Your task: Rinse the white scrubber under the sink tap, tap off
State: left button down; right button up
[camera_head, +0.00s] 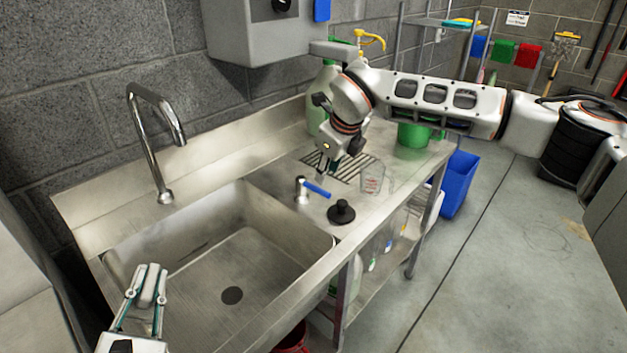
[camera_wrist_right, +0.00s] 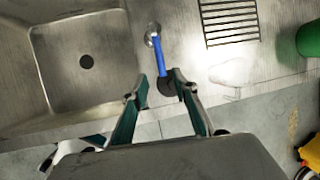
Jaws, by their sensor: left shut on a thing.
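The white scrubber (camera_head: 150,284) is held between the fingertips of my left gripper (camera_head: 148,272), at the near left of the sink basin (camera_head: 215,265) in the head view. The chrome gooseneck tap (camera_head: 150,115) stands at the back left of the basin, with no water visible from its spout. A valve with a blue lever (camera_head: 316,189) stands on the counter right of the basin. My right gripper (camera_head: 322,175) is above the counter by this lever. In the right wrist view, my right gripper (camera_wrist_right: 160,88) is open, with the blue lever (camera_wrist_right: 158,52) ahead of its fingertips.
A black knob (camera_head: 341,212) and a clear measuring cup (camera_head: 372,178) stand near the lever. A drain grate (camera_head: 345,160), a green bottle (camera_head: 318,100) and a green container (camera_head: 412,134) are further back. A grey wall box (camera_head: 262,35) overhangs the counter.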

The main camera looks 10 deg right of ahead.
jog(key=shift+v, duration=1.65)
jog(key=shift+f, duration=0.1)
